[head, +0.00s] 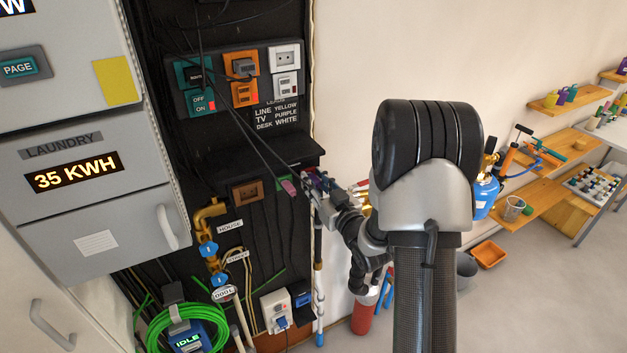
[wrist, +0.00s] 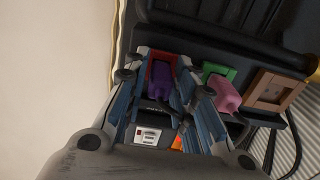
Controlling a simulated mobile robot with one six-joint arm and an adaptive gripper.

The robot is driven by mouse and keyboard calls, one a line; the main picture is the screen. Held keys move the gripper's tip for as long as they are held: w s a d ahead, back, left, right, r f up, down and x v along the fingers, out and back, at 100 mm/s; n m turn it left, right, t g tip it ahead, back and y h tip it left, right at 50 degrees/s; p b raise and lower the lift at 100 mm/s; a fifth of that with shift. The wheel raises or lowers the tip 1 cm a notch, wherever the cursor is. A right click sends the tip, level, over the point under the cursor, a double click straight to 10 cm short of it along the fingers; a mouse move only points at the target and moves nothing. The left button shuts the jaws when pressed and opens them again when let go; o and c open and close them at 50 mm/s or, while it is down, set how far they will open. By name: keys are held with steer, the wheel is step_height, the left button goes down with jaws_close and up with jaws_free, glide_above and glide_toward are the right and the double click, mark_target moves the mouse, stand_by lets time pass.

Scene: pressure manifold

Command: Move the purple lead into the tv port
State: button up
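The purple lead's plug (wrist: 160,88) sits in a red-framed port (wrist: 160,70) in the wrist view. In the head view the purple plug (head: 313,182) is small and partly hidden by my gripper (head: 322,187). In the wrist view my gripper (wrist: 163,62) has one finger on each side of the plug, with a gap showing on the left; it looks open. Beside it, a pink plug (wrist: 226,95) is in a green port (wrist: 218,72). A brown port (wrist: 272,91) farther right is empty. No tv label is readable on these ports.
A dark shelf (head: 262,150) overhangs the port row. Thin black cables (head: 250,130) hang across the panel. Pipes stand below.

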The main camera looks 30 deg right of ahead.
mark_target(318, 185)
jaws_close()
stand_by(0.4)
steer(key=shift+s+f, duration=0.1)
steer(key=shift+s, duration=0.1)
steer(key=shift+s+d+b, duration=0.1)
steer(key=shift+s+b, duration=1.2)
steer(key=shift+s, duration=1.5)
steer(key=shift+r, duration=0.2)
